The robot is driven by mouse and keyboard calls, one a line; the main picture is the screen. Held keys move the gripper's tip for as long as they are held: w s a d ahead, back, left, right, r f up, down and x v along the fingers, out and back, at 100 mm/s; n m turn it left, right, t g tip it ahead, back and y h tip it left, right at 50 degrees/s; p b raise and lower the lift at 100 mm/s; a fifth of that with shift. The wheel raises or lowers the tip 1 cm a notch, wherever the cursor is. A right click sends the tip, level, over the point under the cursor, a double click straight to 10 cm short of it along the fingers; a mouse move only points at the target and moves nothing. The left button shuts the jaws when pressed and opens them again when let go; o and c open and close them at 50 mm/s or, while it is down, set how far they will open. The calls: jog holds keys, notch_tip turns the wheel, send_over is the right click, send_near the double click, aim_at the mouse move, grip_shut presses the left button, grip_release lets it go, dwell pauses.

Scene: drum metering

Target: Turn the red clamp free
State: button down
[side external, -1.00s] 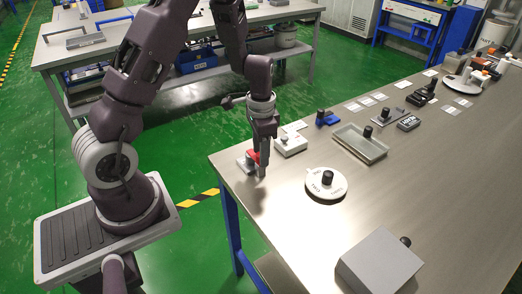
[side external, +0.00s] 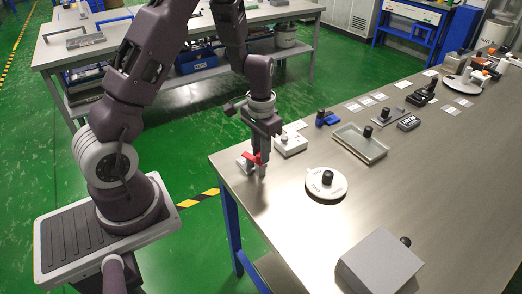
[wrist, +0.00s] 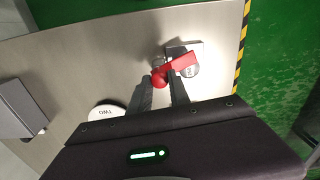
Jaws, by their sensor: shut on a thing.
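The red clamp (side external: 251,157) sits on a small pale block (side external: 243,165) at the near-left corner of the steel table. In the wrist view the red clamp (wrist: 180,66) is a bar with a rounded end, lying across a light plate (wrist: 195,48) and a round labelled part (wrist: 187,70). My gripper (side external: 261,172) points down at the clamp; in the wrist view my gripper (wrist: 160,84) has its fingers on either side of the rounded red end, shut on it. The fingers partly hide the clamp in the side view.
A white labelled dial with a black knob (side external: 326,184) stands right of my gripper. The table edge (side external: 238,187) is close by.

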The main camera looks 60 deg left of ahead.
jog(key=n, duration=0.7)
jog(key=shift+a, duration=0.1)
jog(key=n, duration=0.6)
jog(key=shift+n, duration=0.3)
dwell(0.3)
jog(key=c, duration=1.2)
grip_release()
notch_tip(320, 180, up, 7)
jog(key=shift+r, duration=0.1)
